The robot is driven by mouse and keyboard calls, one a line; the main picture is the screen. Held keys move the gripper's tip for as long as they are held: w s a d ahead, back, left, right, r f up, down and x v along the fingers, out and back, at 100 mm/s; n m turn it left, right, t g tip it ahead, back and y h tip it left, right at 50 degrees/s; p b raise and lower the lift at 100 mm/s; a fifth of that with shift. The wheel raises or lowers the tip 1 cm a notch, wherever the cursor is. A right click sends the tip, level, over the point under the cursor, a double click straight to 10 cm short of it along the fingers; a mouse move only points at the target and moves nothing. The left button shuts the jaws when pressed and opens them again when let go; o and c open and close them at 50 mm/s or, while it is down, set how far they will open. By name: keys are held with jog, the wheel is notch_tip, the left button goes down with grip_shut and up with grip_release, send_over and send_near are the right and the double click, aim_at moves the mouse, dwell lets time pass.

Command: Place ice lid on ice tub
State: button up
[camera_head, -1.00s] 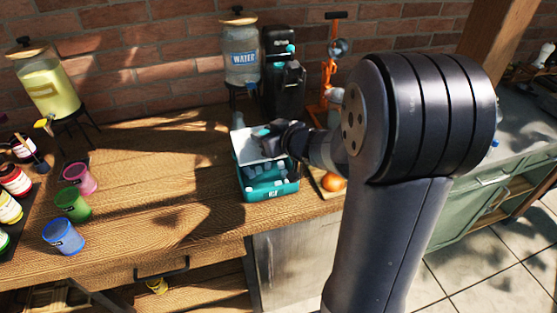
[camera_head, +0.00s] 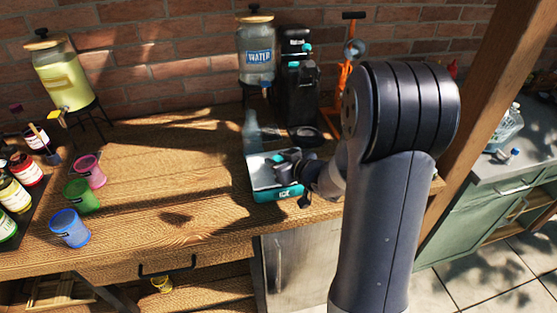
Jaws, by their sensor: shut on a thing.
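The ice tub (camera_head: 290,194) is a teal box with an "ICE" label, near the table's front edge in the head view. The pale ice lid (camera_head: 262,171) lies over the tub's top and hides the ice inside. My gripper (camera_head: 284,163) is at the lid's handle, shut on the lid. I cannot tell whether the lid is fully seated, since my gripper and wrist cover its right side.
A water dispenser (camera_head: 256,52) and a black machine (camera_head: 298,85) stand behind the tub. An orange tool (camera_head: 346,75) is behind my arm. Coloured cups (camera_head: 70,228) and bottles are at the left. The wooden table's middle (camera_head: 165,165) is clear.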

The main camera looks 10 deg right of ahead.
jog(key=shift+f+b, duration=0.3)
jog(key=shift+f, duration=0.15)
jog(key=o, duration=1)
jog(key=shift+r, duration=0.25)
jog(key=shift+r+p+v, duration=0.1)
jog(key=shift+p+v, duration=0.4)
jog(key=shift+v, duration=2.55)
jog(key=shift+r+p+v, duration=0.15)
jog(key=shift+p+v, duration=0.3)
jog(key=shift+v, duration=2.6)
jog(key=shift+w, duration=0.1)
